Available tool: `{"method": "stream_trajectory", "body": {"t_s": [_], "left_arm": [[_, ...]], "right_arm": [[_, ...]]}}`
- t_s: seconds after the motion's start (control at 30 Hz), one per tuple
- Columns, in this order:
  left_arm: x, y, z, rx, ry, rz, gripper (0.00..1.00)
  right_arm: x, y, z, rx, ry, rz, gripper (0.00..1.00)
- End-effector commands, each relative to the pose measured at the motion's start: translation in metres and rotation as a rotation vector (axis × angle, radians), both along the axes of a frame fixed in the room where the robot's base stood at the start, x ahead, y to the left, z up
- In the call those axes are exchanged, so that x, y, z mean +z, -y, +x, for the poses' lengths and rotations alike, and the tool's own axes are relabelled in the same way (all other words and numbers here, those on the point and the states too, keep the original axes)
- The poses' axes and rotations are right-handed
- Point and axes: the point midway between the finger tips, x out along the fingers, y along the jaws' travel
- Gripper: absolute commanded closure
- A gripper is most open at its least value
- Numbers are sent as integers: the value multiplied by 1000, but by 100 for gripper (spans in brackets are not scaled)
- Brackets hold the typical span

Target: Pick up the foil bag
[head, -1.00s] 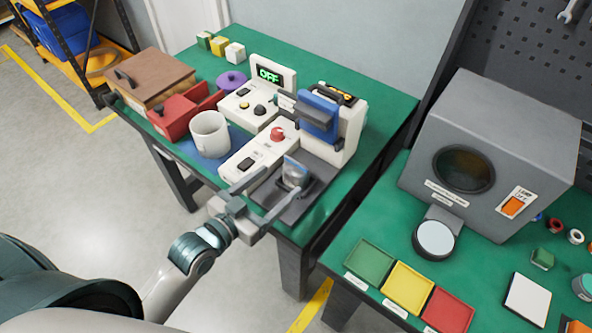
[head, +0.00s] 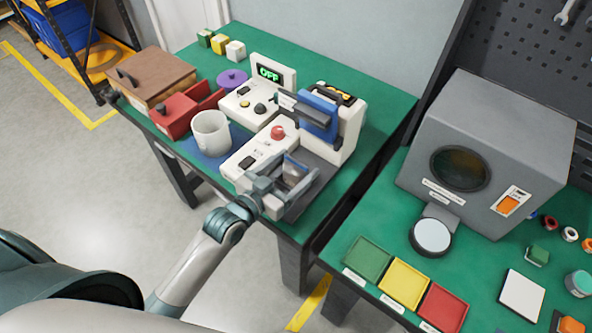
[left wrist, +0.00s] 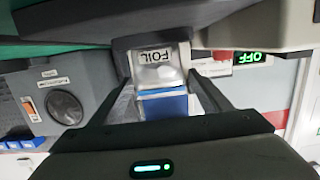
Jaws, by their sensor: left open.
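The foil bag (head: 293,173) is a small silvery pouch on the dark grey plate in front of the white sealing machine (head: 347,130). In the left wrist view the bag (left wrist: 158,57) shows an upside-down FOIL label and a blue band. My left gripper (head: 296,178) is open at the bag. In the left wrist view its fingers (left wrist: 163,88) lie one on each side of the bag, with a gap visible. The fingers partly hide the bag in the head view. My right gripper is not in view.
A white control box with a red knob (head: 278,132) stands just left of the gripper. A white cup (head: 211,134), a red bin (head: 172,117) and an OFF display (head: 270,72) are farther back. A second bench with coloured trays (head: 404,283) is at the right.

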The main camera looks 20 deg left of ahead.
Motion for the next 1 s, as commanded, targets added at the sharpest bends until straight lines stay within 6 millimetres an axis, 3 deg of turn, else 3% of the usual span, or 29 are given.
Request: {"method": "stream_trajectory", "body": {"t_s": [0.43, 0.93, 0.97, 1.0], "left_arm": [[-8, 15, 42, 0, 0, 1, 29], [-9, 15, 44, 0, 0, 1, 29], [-9, 15, 44, 0, 0, 0, 31], [-9, 15, 44, 0, 0, 1, 41]], "right_arm": [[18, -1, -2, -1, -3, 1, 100], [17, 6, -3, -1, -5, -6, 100], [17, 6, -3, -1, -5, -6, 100], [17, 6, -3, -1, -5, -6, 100]]}}
